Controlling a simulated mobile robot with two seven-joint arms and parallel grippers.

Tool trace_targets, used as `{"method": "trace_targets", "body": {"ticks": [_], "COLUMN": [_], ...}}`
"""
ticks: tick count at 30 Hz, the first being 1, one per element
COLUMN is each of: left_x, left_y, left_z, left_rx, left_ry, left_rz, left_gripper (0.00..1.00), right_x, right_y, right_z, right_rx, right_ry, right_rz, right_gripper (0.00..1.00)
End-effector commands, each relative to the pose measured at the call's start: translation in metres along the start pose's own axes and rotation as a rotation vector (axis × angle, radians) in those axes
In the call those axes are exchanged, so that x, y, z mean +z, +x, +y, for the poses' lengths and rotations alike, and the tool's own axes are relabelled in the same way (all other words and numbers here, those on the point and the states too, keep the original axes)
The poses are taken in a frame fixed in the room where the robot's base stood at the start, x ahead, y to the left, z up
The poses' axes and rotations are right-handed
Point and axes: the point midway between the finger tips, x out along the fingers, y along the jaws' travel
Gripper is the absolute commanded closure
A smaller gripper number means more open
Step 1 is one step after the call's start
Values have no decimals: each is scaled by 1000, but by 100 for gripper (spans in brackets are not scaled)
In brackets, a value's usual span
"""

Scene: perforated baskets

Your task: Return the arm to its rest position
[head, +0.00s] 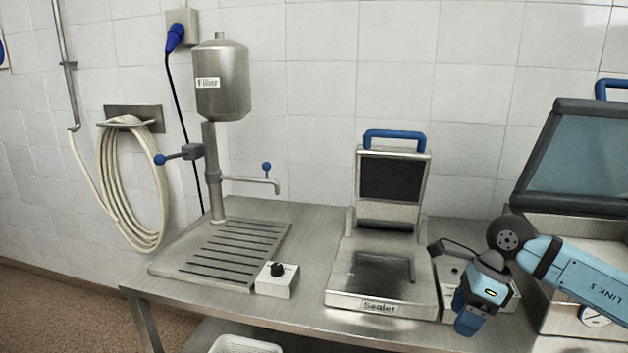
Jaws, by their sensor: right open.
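My right arm comes in from the right edge, light blue with a dark round joint. Its gripper (474,314) hangs in front of the small control box right of the sealer, over the table's front part. The gripper is open and I see nothing held in it; its fingertips are small and hard to make out. My left gripper is not in view.
The sealer (345,298), its lid raised, stands left of my right gripper. A machine with a tilted dark lid (580,155) stands behind my right arm. The filler (222,90) and its grooved tray (165,268) are at the left. A white perforated basket (245,345) shows below the table (310,230).

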Motion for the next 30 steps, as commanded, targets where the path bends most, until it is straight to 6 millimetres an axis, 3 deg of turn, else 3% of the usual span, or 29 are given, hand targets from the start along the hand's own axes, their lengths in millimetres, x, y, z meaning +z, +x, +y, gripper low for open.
{"method": "trace_targets", "body": {"ticks": [1, 7, 12, 16, 20, 23, 26, 30], "left_x": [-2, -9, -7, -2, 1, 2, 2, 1], "left_y": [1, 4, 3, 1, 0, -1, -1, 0], "left_z": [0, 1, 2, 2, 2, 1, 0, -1], "left_rx": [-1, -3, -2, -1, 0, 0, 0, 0], "left_ry": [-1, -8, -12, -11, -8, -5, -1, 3], "left_rz": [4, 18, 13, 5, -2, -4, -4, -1], "left_gripper": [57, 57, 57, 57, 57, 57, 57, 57], "right_x": [14, 76, 122, 136, 131, 112, 81, 26], "right_y": [21, 78, 97, 99, 107, 123, 150, 203], "right_z": [14, 81, 129, 143, 138, 128, 118, 117], "right_rx": [63, 365, 678, 905, 1109, 1245, 1355, 1451], "right_ry": [4, 113, 368, 653, 1010, 1327, 1681, 2200], "right_rz": [-73, -451, -816, -1063, -1268, -1391, -1477, -1523], "right_gripper": [39, 39, 39, 39, 39, 39, 39, 39]}}
